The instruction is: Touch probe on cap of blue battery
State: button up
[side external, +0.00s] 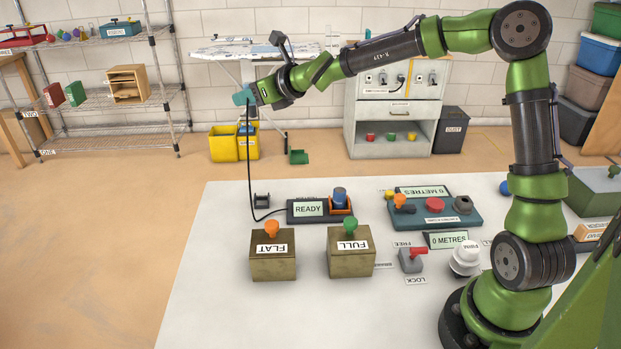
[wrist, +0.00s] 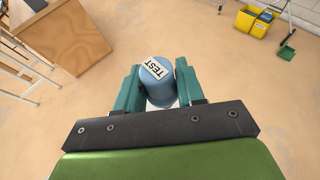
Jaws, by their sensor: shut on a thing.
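My gripper (side external: 243,97) is raised high at the left, well above and away from the white table. In the wrist view its teal fingers (wrist: 157,90) are shut on the probe (wrist: 157,80), a blue cylinder with a white TEST label. A black cable runs from the gripper down to the tester (side external: 307,209), whose display reads READY. The blue battery (side external: 340,195) appears to be the blue cylinder upright in an orange holder at the tester's right end. The probe is far from it, and the battery is outside the wrist view.
Boxes marked FLAT (side external: 272,266) and FULL (side external: 350,263) with knobs stand in front of the tester. A small black stand (side external: 262,200) is left of it. A teal panel (side external: 435,212), a lever block (side external: 411,262) and a white knob (side external: 465,260) stand to the right.

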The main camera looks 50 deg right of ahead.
jog(key=shift+r, duration=1.2)
jog(key=shift+s+a+f+n+y, duration=0.2)
jog(key=shift+a+f+n+y, duration=0.15)
jog(key=shift+n+y, duration=0.2)
jog(key=s+d+f+n+g+y, duration=0.3)
jog(key=s+d+f+n+y, duration=0.1)
jog(key=s+d+f, duration=0.3)
jog(key=s+d+f+n+g+y, duration=0.2)
jog(key=s+d+f+n+y, duration=0.25)
jog(key=s+f, duration=0.4)
jog(key=shift+s+d+f+m+h, duration=0.1)
jog(key=shift+s+f, duration=0.1)
jog(key=shift+f, duration=0.4)
jog(key=shift+s+d+f+m+h, duration=0.1)
jog(key=shift+s+f, duration=0.05)
jog(key=shift+f, duration=0.45)
jog(key=shift+s+d+f+m+h, duration=0.1)
jog(key=shift+s+f, duration=0.1)
jog(key=shift+f, duration=0.4)
jog(key=shift+f, duration=0.65)
jog(key=shift+r, duration=0.1)
notch_tip(320, 180, up, 7)
